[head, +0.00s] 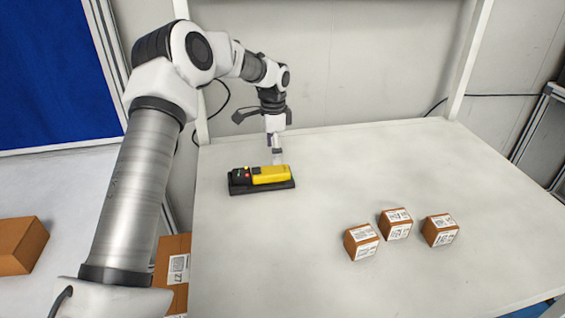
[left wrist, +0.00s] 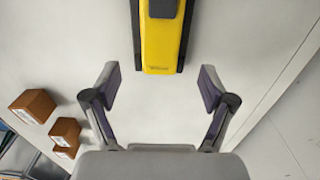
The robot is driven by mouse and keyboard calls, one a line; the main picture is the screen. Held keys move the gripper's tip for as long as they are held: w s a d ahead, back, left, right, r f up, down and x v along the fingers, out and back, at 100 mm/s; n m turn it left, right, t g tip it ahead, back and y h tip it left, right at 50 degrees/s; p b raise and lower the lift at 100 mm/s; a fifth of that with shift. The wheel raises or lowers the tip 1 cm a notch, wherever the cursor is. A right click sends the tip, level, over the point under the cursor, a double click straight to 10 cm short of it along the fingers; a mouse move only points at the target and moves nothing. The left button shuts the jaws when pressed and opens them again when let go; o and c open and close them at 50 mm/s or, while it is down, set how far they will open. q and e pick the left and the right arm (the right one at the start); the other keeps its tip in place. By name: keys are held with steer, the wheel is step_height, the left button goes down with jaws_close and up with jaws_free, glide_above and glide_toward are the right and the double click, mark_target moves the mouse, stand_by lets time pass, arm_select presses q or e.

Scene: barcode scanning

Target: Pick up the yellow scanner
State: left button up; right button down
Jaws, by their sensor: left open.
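The yellow scanner (head: 270,174) lies on a black base (head: 262,188) at the back left of the white table in the head view. In the left wrist view the yellow scanner (left wrist: 160,45) is at the top centre, with its yellow end toward my gripper. My left gripper (head: 275,155) is just behind and above the scanner in the head view. In the left wrist view my left gripper (left wrist: 158,88) is open and empty, its two fingers spread below the scanner's near end, apart from it. My right gripper is out of view.
Three small brown boxes with labels, a left one (head: 361,241), a middle one (head: 396,223) and a right one (head: 440,230), stand on the white table (head: 350,165). A wall and a post rise behind the table. Larger boxes are at the lower left. The table's middle is clear.

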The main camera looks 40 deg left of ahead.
mark_target(270, 170)
arm_select(q)
steer(key=shift+f, duration=0.15)
steer(key=shift+s+a+f+p, duration=0.15)
steer(key=shift+s+f+p, duration=0.5)
steer(key=shift+s+f, duration=0.35)
steer(key=f, duration=0.1)
steer(key=w+f, duration=0.1)
steer(key=f, duration=0.1)
steer(key=f+p, duration=0.1)
steer(key=f, duration=0.1)
steer(key=shift+w+a, duration=0.15)
steer(key=shift+a, duration=0.15)
steer(key=shift+r, duration=0.15)
steer(key=shift+s+r, duration=0.1)
steer(key=shift+s, duration=0.15)
steer(key=c, duration=0.3)
steer(key=shift+d, duration=0.1)
steer(key=c, duration=1.1)
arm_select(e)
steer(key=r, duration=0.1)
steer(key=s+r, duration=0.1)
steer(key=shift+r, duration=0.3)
